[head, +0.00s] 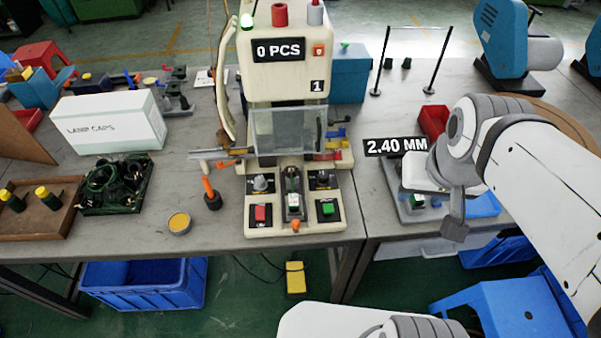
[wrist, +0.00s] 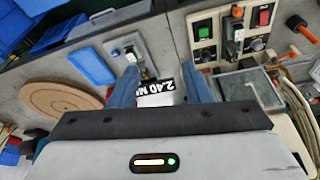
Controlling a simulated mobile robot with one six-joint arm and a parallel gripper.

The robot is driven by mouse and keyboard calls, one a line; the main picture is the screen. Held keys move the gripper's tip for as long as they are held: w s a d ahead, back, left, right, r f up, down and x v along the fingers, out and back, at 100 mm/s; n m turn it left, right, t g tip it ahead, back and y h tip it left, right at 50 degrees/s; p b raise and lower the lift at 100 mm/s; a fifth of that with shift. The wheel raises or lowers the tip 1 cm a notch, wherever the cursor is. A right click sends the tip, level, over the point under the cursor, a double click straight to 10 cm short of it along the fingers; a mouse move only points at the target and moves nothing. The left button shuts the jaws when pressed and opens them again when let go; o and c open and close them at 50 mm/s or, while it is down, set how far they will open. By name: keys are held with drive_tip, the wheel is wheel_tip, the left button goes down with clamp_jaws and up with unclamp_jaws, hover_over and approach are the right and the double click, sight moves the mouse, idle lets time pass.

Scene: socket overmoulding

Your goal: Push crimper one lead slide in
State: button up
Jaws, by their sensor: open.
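Crimper one (head: 290,85) is the cream machine with the "0 PCS" display and a "1" label, standing at the middle of the bench. Its lead slide (head: 293,204) runs down the centre of the front panel, with an orange knob (head: 295,225) at the near end. The slide also shows in the wrist view (wrist: 235,38), top right. My gripper (head: 453,230) is right of the crimper, apart from it, above the right-hand bench. In the wrist view my gripper (wrist: 160,92) has its two blue fingers spread, with no part held between them.
A small grey fixture (head: 415,208) and the "2.40 MM" label (head: 396,147) lie by my gripper. An orange-handled tool (head: 209,192) and a yellow-topped tin (head: 179,223) are left of the crimper. Bench space in front of the crimper is narrow.

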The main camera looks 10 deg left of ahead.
drive_tip(key=w+a+f+n+g+b, duration=0.1)
drive_tip(key=w+a+f+n+b, duration=0.15)
drive_tip(key=w+a+f, duration=0.35)
drive_tip(key=n+g+b, duration=0.2)
drive_tip(key=n+b, duration=0.1)
drive_tip(key=b, duration=0.1)
hover_over(296, 221)
wheel_tip(296, 221, down, 17)
drive_tip(key=shift+s+r, duration=0.1)
drive_tip(key=shift+r, duration=0.1)
wheel_tip(296, 221, down, 7)
drive_tip(key=shift+f, duration=0.2)
drive_tip(key=shift+c, duration=0.3)
clamp_jaws()
